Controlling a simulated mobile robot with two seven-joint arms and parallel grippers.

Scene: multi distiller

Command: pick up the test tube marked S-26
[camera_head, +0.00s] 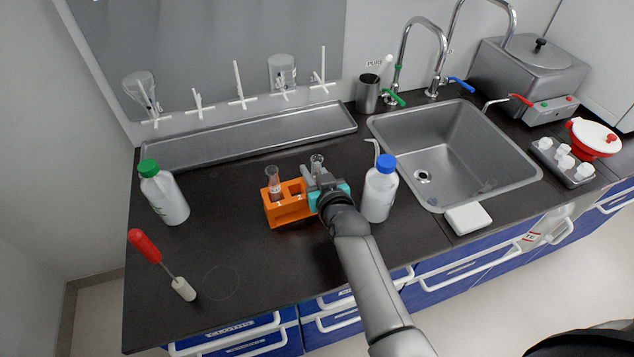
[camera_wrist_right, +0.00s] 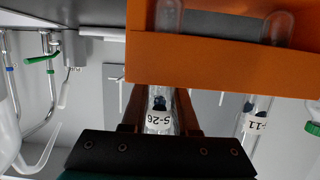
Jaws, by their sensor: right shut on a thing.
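The test tube marked S-26 (camera_wrist_right: 159,122) is between the two fingers of my right gripper (camera_wrist_right: 159,108) in the wrist view, its label facing the camera. My right gripper is shut on this tube. In the head view the tube top (camera_head: 317,162) shows just above my right gripper (camera_head: 324,183). The orange rack (camera_head: 287,213) is beside the gripper, and the tube's lower end still stands in it. A second tube (camera_head: 273,180) stands in the rack to the left; its partly seen label ends in "-11" in the wrist view (camera_wrist_right: 258,122). My left gripper is not in view.
A blue-capped bottle (camera_head: 380,188) stands close to the right of my gripper. A green-capped bottle (camera_head: 164,194) stands at the left. A red-handled tool (camera_head: 146,248) is at the front left. A sink (camera_head: 455,155) is on the right.

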